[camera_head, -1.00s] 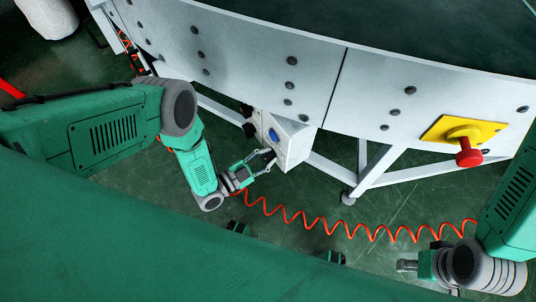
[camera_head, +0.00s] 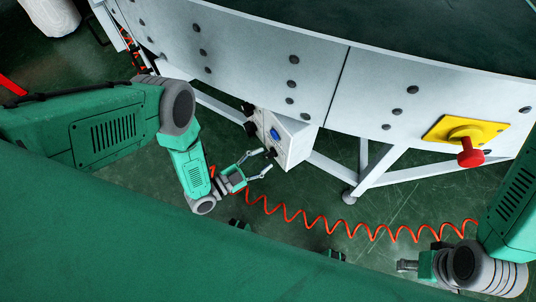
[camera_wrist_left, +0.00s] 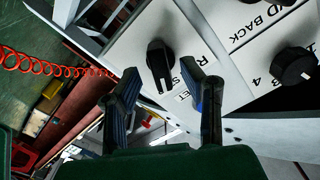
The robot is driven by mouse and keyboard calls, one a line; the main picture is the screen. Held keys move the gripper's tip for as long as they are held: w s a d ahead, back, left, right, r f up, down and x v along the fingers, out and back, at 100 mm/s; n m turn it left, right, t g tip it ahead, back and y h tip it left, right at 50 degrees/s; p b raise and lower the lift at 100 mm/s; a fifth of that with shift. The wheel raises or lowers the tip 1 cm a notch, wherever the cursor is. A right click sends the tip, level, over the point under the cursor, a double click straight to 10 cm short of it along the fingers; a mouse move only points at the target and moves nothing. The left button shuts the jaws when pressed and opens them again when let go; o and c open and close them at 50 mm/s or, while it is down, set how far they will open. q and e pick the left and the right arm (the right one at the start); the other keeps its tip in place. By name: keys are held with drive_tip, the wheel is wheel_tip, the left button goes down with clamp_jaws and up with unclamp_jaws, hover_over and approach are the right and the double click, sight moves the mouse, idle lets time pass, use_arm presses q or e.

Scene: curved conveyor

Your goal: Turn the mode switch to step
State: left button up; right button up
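The white control box (camera_head: 296,146) hangs under the conveyor edge. It carries black knobs and a blue part (camera_head: 275,134). A second black knob (camera_wrist_left: 293,67) is at the right edge. I cannot read "step" on either label. My left gripper (camera_head: 266,160) is open and empty in front of the box, its fingertips (camera_wrist_left: 160,76) either side of the first knob's lower end. My right gripper (camera_head: 405,266) is low at the right, away from the box.
A red emergency button (camera_head: 471,155) on a yellow plate (camera_head: 440,130) is on the conveyor's side panel (camera_head: 385,85). A coiled orange cable (camera_head: 320,226) crosses the green floor. White frame legs (camera_head: 372,178) stand right of the box.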

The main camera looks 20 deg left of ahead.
use_arm(q)
drive_tip(key=v, duration=0.9)
drive_tip(key=shift+s, duration=0.2)
drive_tip(key=shift+a, duration=0.15)
drive_tip(key=s+a+r+n+g+y, duration=0.8)
drive_tip(key=s+r+n+g+y, duration=0.35)
drive_tip(key=n+g, duration=0.2)
wheel_tip(320, 180, up, 12)
drive_tip(key=p, duration=1.2)
drive_tip(key=shift+s+p, duration=0.3)
drive_tip(key=shift+s, duration=0.1)
